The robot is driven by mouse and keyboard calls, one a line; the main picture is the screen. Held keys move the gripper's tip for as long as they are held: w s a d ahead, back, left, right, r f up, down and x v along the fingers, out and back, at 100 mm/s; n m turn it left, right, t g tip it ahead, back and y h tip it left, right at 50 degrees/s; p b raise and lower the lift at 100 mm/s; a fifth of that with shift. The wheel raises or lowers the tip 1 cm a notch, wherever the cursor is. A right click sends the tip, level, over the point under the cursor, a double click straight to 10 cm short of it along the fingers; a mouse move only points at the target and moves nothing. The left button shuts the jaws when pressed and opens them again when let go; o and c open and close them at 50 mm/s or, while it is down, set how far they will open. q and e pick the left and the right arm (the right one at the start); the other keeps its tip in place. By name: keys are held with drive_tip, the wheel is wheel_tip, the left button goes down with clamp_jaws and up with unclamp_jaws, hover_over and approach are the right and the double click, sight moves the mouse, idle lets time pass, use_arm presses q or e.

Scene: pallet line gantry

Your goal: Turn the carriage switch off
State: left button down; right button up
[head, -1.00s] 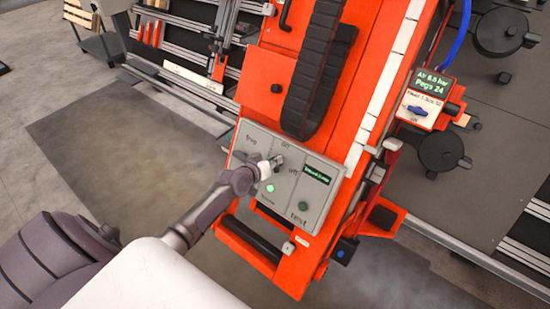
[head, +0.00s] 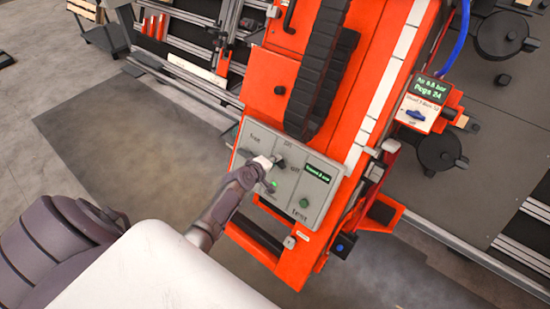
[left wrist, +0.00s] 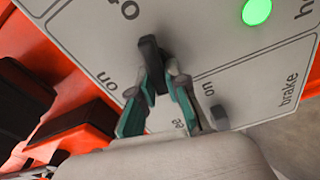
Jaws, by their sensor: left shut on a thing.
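The grey control panel (head: 335,190) sits on the lower end of the orange carriage (head: 272,68). Its carriage switch (left wrist: 149,60) is a small black lever knob, which also shows in the head view (head: 281,160) near the "on" and "off" lettering. My left gripper (left wrist: 157,82) is shut on this knob, with a teal-padded finger on each side. In the head view the left gripper (head: 268,163) reaches the panel from the lower left and partly hides the knob. The lever's exact setting is hard to tell. My right gripper is not in view.
A second dark knob (left wrist: 219,116) by the "brake" lettering is close to my fingers. A green lamp (left wrist: 257,11), a small display (head: 317,173) and a green button (head: 304,203) share the panel. A separate blue switch (head: 415,113) stands to the right.

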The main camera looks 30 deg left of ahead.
use_arm(q)
drive_tip(key=shift+s+f+n+p, duration=0.1)
drive_tip(key=shift+n+p, duration=0.25)
drive_tip(key=shift+n, duration=0.75)
drive_tip(key=c, duration=1.2)
unclamp_jaws()
drive_tip(key=shift+o, duration=0.2)
drive_tip(key=v, duration=1.2)
